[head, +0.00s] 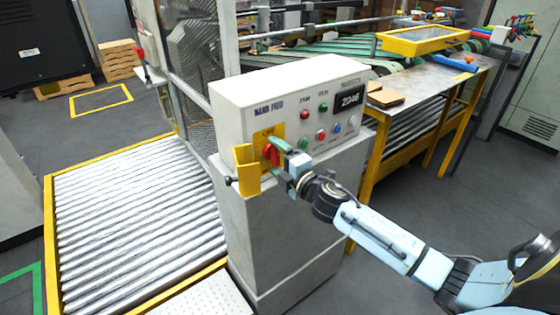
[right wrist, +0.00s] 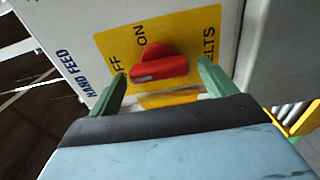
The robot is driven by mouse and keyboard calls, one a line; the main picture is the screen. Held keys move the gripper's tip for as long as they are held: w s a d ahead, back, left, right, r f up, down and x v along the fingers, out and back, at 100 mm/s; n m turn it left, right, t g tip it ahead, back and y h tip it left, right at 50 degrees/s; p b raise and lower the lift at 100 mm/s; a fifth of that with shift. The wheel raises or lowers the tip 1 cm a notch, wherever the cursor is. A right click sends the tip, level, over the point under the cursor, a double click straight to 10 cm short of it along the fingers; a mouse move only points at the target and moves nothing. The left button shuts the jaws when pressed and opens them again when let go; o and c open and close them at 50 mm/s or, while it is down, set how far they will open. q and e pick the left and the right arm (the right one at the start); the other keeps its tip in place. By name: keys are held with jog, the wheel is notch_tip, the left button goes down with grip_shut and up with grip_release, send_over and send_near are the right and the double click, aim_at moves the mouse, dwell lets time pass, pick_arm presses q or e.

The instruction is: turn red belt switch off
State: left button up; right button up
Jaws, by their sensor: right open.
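The red belt switch (right wrist: 158,65) is a rotary knob on a yellow plate (right wrist: 185,30) marked ON, BELTS and a partly hidden word ending in FF. In the head view the red switch (head: 271,154) sits at the left end of the white control panel (head: 230,97). My right gripper (right wrist: 163,84) is open, with one green finger on each side of the knob in the right wrist view. Whether the fingers touch it I cannot tell. In the head view the right gripper (head: 277,157) reaches the switch from the right. My left gripper is not in view.
A yellow bracket (head: 246,172) sticks out from the panel just left of the switch. Several buttons and a display reading 2046 (head: 350,98) are to the right. A roller conveyor (head: 130,215) lies left of the pedestal, and a yellow-legged table (head: 440,85) stands behind right.

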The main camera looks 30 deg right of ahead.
jog(key=s+d+b, duration=0.1)
jog(key=s, duration=1.2)
jog(key=shift+s, duration=0.15)
jog(key=shift+f, duration=0.1)
